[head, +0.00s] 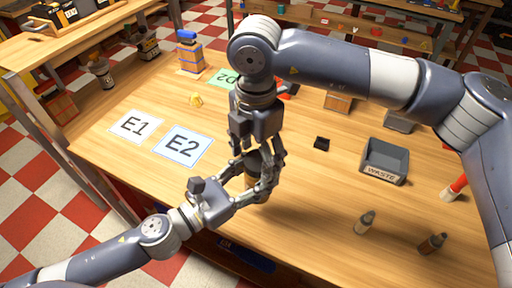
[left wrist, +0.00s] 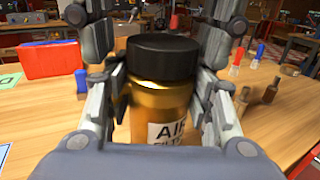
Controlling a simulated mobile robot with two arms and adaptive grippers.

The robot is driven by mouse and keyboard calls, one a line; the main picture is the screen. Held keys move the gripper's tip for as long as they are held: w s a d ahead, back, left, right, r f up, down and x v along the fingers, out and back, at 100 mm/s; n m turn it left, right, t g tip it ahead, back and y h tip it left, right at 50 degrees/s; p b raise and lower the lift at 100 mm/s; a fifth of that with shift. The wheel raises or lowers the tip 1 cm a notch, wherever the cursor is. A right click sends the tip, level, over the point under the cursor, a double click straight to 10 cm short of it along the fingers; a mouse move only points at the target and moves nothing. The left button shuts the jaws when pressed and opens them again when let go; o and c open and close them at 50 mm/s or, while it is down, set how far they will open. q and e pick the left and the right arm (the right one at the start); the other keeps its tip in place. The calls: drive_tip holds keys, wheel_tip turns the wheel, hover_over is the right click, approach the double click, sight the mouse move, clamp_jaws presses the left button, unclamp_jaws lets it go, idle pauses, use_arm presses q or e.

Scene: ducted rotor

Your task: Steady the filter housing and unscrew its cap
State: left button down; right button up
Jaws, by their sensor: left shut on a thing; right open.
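The filter housing (left wrist: 160,105) is an amber cylinder with a partly visible "AIR" label, upright in the left wrist view. Its black cap (left wrist: 162,57) sits on top. My left gripper (head: 256,186) is shut on the housing from the side, a finger on either side of it. My right gripper (head: 258,168) points down from above and is open. Its fingers also show in the left wrist view on both sides of the cap; I cannot tell whether they touch it. In the head view the housing (head: 252,182) is mostly hidden behind the grippers.
A grey WASTE bin (head: 384,158) and a small black block (head: 321,143) lie right of the grippers. Two small bottles (head: 364,223) (head: 432,245) stand near the front right. Cards E1 (head: 133,125) and E2 (head: 182,147) lie left. The wood around them is mostly clear.

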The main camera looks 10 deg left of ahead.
drive_tip(key=c, duration=1.1)
drive_tip(key=n, duration=0.5)
drive_tip(key=shift+r+n, duration=0.1)
drive_tip(key=shift+n, duration=0.2)
drive_tip(key=n, duration=0.6)
drive_tip(key=shift+n, duration=0.4)
drive_tip(key=shift+r, duration=0.1)
drive_tip(key=o, duration=1.1)
drive_tip(key=shift+o, duration=0.4)
drive_tip(key=shift+d, duration=0.1)
